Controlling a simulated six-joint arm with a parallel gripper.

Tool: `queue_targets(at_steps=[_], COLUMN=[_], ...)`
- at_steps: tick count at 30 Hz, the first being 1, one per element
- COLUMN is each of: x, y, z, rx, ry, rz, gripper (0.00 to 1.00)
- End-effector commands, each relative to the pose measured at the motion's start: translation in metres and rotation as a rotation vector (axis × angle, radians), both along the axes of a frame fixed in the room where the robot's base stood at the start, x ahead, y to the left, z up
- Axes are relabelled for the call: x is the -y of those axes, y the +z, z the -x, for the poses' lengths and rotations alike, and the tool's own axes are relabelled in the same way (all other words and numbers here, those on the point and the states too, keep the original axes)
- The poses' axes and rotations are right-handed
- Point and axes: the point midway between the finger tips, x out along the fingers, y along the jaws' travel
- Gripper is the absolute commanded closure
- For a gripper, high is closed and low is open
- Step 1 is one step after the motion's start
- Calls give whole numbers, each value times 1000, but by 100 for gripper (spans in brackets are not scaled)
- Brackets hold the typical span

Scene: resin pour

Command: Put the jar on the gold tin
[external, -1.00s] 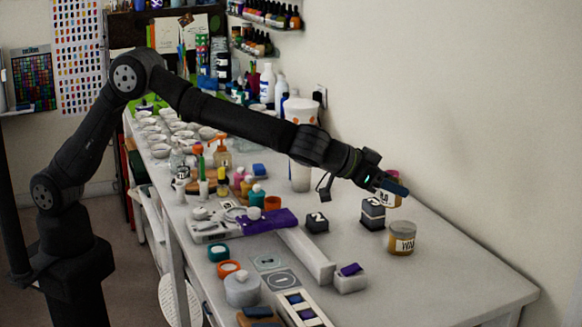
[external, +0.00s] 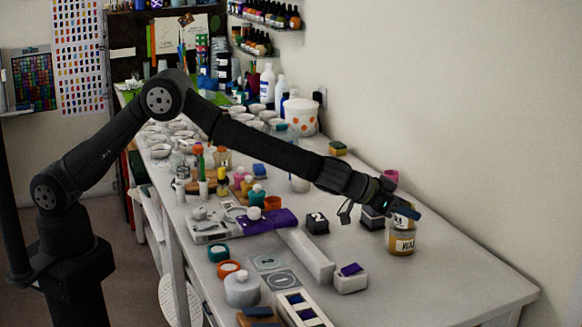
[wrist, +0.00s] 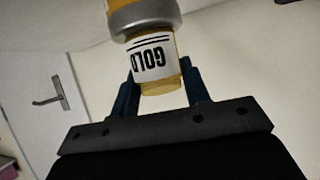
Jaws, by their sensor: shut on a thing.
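My gripper (wrist: 160,88) is shut on a small amber container with a white label reading GOLD, the gold tin (wrist: 152,60); the label reads upside down in the wrist view. In the external view the held tin (external: 404,212) is directly above the amber jar (external: 402,246), labelled WAX, which stands upright on the table at the right. The jar's grey lid and amber body (wrist: 142,14) show at the top of the wrist view, close to the tin. I cannot tell whether the two touch. My gripper and the tin hide part of the jar's top.
A dark block (external: 372,219) stands just left of the jar, with a pink cup (external: 390,176) behind. A black numbered cube (external: 317,223), a long white bar (external: 305,255) and a white block with a purple top (external: 350,278) lie to the left. The table's front right is clear.

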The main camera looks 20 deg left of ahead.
Motion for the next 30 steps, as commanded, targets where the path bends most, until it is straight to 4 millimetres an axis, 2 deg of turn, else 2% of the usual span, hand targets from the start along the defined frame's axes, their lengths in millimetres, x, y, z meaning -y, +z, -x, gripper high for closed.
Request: queue_targets(at_steps=[8,9,12,23,30], x=[0,0,0,0,-21], y=[-3,-3,-3,2,16], z=[0,0,0,0,15], rx=[1,1,1,0,1], ry=[0,0,0,0,-1], rz=[-1,0,0,2,1], gripper=[81,54,36,36,36])
